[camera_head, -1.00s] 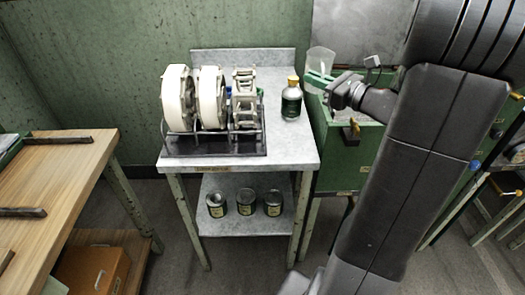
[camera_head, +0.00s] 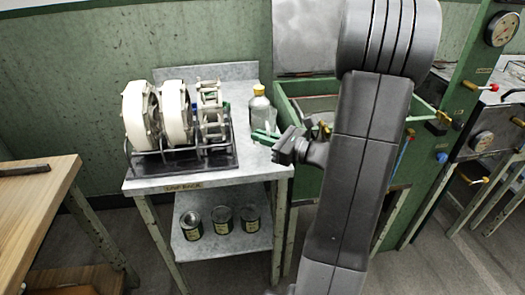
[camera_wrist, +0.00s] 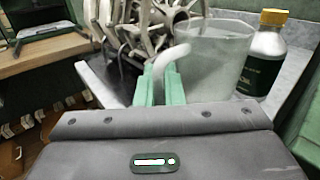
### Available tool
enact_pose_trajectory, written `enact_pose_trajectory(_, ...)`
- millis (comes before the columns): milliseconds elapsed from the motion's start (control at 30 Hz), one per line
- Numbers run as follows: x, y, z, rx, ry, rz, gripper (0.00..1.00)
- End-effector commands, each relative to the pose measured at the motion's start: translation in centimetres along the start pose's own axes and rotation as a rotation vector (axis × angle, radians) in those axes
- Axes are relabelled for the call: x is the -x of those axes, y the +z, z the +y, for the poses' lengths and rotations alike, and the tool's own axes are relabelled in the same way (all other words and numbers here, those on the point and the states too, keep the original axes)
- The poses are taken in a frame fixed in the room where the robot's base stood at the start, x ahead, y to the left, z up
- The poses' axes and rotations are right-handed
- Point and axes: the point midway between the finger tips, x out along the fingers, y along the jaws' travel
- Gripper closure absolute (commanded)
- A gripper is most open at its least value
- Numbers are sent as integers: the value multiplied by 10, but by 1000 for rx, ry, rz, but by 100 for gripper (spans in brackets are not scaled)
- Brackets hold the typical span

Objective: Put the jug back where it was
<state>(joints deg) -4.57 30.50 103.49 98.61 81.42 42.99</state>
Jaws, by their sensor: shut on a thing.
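The jug (camera_wrist: 212,62) is clear and cloudy, with a pale curved handle. In the wrist view it stands upright just right of the green fingers. My gripper (camera_wrist: 160,82) is shut on its handle. In the head view my gripper (camera_head: 263,136) is at the right side of the grey table (camera_head: 262,172), with the jug (camera_head: 271,120) partly in front of a bottle. I cannot tell whether the jug's base touches the tabletop; the base is partly hidden in both views.
The yellow-capped bottle (camera_wrist: 264,58) is close behind and right of the jug. A rack of white reels (camera_head: 141,116) fills the table's left and middle. Several tins (camera_head: 222,220) stand on the lower shelf. An open green basin (camera_head: 292,100) is to the right.

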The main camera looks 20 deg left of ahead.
Motion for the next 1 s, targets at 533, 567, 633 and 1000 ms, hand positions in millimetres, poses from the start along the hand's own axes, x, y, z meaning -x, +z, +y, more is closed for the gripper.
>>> enact_pose_trajectory(533,0,-40,1,2,-1,0,100)
enact_pose_trajectory(567,0,-40,1,2,-1,0,100)
enact_pose_trajectory(633,0,-40,1,1,-1,0,100)
enact_pose_trajectory(1000,0,-43,2,1,-1,0,70)
